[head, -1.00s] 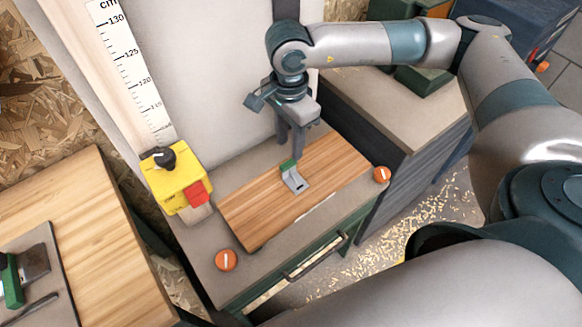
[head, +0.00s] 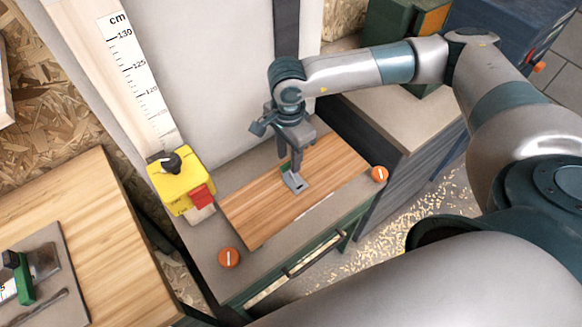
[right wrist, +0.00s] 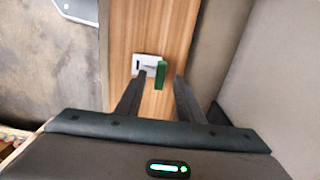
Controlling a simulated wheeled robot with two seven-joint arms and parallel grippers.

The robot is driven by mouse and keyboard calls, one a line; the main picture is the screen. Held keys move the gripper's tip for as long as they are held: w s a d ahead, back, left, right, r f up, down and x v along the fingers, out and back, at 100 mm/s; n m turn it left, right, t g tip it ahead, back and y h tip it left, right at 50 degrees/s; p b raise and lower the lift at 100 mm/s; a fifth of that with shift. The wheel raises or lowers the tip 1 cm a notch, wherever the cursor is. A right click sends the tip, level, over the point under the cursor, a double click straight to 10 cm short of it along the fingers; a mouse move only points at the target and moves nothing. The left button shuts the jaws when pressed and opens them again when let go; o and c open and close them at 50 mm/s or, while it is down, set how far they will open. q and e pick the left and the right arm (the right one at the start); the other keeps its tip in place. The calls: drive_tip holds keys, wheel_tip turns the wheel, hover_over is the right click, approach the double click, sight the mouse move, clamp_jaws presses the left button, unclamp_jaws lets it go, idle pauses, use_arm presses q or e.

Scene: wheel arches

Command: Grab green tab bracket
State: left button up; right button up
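The bracket (head: 295,182) is a small grey plate with a dark slot and an upright green tab (right wrist: 160,75). It lies on the wooden board of the workbench. In the head view the green tab is mostly hidden behind my right gripper (head: 292,168). In the right wrist view my right gripper (right wrist: 159,78) is open and points down at the bracket. The green tab appears between its two fingers, with gaps on both sides. I cannot tell the exact height of the fingertips. My left gripper is not in view.
The wooden board (head: 250,218) is otherwise clear. A yellow box with a black knob and red part (head: 180,185) stands left of it. Orange discs (head: 228,258) sit at the bench edge. A wall with a cm ruler (head: 135,75) rises behind. A tray with a green tool (head: 65,295) is far left.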

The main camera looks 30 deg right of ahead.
drive_tip(key=shift+f, duration=0.95)
clamp_jaws()
